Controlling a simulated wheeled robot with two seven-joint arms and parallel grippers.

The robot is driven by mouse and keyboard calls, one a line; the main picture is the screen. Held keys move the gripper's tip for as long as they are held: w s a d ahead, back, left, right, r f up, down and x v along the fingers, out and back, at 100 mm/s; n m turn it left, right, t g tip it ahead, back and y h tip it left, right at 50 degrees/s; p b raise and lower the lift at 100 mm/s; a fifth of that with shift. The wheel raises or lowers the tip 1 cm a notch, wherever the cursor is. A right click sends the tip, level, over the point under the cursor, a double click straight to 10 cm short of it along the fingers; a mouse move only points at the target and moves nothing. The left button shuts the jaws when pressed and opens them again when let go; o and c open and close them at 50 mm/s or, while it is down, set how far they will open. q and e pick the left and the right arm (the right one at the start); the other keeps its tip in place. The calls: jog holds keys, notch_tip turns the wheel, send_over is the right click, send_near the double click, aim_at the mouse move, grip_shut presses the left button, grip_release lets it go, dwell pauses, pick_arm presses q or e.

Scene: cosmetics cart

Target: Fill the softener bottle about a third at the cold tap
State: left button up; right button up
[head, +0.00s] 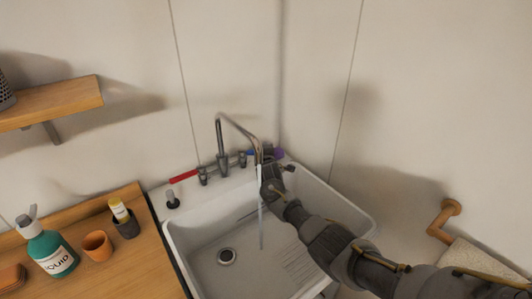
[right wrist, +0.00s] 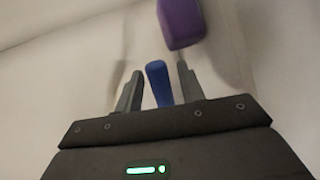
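The tap (head: 222,150) stands at the back of the white sink (head: 190,215), and a thin stream of water (head: 261,215) falls from its spout into the basin. A blue lever (head: 250,152) is at the tap's right side; it also shows in the right wrist view (right wrist: 159,82). My right gripper (head: 267,162) is open, with its fingers (right wrist: 160,82) on either side of the blue lever and visible gaps. A purple object (head: 278,154) is just beyond the fingers, also in the right wrist view (right wrist: 181,22); I cannot tell if it is the softener bottle. My left gripper is out of view.
A red lever (head: 183,175) is at the tap's left. A wooden counter (head: 150,255) on the left carries a green soap bottle (head: 52,250), an orange cup (head: 97,246) and a dark cup (head: 126,226). A towel holder (head: 443,215) is on the right wall.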

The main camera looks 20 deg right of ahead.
jog(key=shift+s, duration=0.1)
jog(key=v, duration=1)
jog(key=shift+s+r, duration=0.15)
jog(key=shift+s, duration=0.15)
